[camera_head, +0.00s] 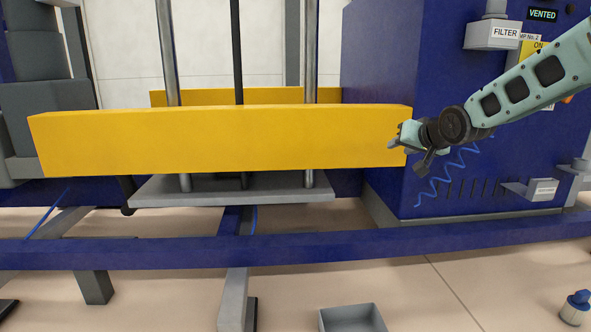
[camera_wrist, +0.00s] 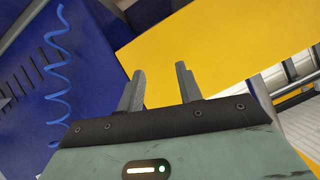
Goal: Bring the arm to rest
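My arm (camera_head: 535,82) reaches in from the upper right of the head view. My gripper (camera_head: 399,140) is at its end, by the right end of the long yellow beam (camera_head: 220,140). In the wrist view my gripper (camera_wrist: 160,85) shows two grey fingers standing apart with nothing between them. The yellow beam (camera_wrist: 225,45) lies beyond the fingertips there. I cannot tell whether a finger touches the beam.
A blue cabinet (camera_head: 385,85) stands behind my gripper, with a coiled blue hose (camera_head: 432,190) on it. A white filter box (camera_head: 492,36) is near my arm. A blue rail (camera_head: 330,248) crosses below, and a grey tray (camera_head: 352,318) sits on the floor.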

